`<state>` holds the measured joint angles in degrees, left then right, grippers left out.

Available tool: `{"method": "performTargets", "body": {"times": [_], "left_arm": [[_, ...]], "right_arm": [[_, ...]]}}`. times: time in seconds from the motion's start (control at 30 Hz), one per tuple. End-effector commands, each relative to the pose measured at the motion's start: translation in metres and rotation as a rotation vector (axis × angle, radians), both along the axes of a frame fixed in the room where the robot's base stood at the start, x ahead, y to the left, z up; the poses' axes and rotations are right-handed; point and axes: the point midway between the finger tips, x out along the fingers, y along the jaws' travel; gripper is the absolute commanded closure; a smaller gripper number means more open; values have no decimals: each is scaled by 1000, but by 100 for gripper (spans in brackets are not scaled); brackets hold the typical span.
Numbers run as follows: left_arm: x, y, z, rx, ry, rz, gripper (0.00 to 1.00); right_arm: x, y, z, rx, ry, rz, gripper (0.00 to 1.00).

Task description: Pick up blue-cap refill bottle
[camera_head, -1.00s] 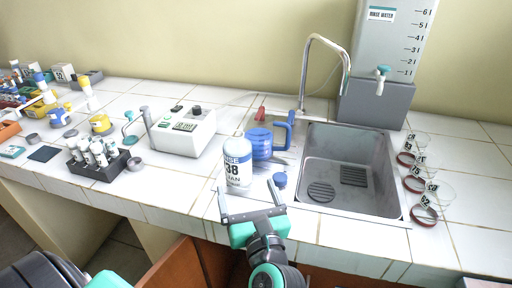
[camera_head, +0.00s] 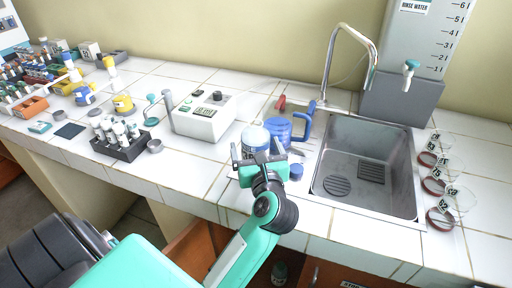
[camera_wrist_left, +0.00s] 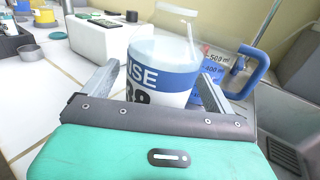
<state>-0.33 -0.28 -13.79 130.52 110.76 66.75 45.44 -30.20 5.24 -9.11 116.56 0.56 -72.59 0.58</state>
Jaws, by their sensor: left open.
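The bottle (camera_head: 255,137) is white with a blue band and stands upright on the tiled counter, left of the sink. Its label shows "RISE" or "RINSE" and "38" in the left wrist view (camera_wrist_left: 165,80). A small blue cap (camera_head: 296,172) lies on the counter to its right; I see no blue cap on the bottle top. My left gripper (camera_head: 260,157) is open in front of the bottle, with one finger on each side of it in the wrist view (camera_wrist_left: 153,92). The bottle's lower part is hidden by the gripper. My right gripper is not in view.
A blue-handled jug (camera_head: 284,132) stands close behind and right of the bottle. The sink (camera_head: 365,205) is to the right, with several labelled dishes (camera_head: 440,218) beyond. A white device (camera_head: 205,117) and a tube rack (camera_head: 125,150) are to the left.

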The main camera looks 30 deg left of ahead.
Motion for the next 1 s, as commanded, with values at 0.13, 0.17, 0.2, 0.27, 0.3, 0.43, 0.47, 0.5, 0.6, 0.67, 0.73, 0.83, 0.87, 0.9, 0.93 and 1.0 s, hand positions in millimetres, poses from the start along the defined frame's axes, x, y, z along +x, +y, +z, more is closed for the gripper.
{"method": "performTargets", "body": {"times": [0.13,0.17,0.2,0.27,0.3,0.43,0.47,0.5,0.6,0.67,0.73,0.83,0.87,0.9,0.93,1.0], "left_arm": [[13,13,1,2,1,-1,10],[15,14,0,2,1,-1,10],[16,16,0,2,1,-1,10],[16,16,0,1,1,-1,10],[16,16,0,1,1,-1,10],[16,16,0,1,1,-1,12],[16,16,0,1,1,-1,18],[16,16,0,1,1,-1,26],[16,16,0,1,1,-1,46],[16,16,0,1,1,-1,57],[16,16,0,1,1,-1,71],[16,16,1,1,-1,-1,74],[16,16,1,1,-1,-1,74],[16,16,1,1,-1,-1,74],[16,16,1,1,-1,-1,74],[16,16,2,1,-1,-1,74]], "right_arm": [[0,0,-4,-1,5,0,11],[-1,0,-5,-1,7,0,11],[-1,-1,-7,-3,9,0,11],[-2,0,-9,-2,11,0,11],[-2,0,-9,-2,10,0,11],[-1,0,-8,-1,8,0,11],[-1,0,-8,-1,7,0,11],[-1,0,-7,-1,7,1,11],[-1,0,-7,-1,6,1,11],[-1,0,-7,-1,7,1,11],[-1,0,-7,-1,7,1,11],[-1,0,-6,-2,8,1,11],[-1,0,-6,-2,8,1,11],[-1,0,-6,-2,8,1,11],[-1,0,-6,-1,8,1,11],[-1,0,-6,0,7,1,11]]}}
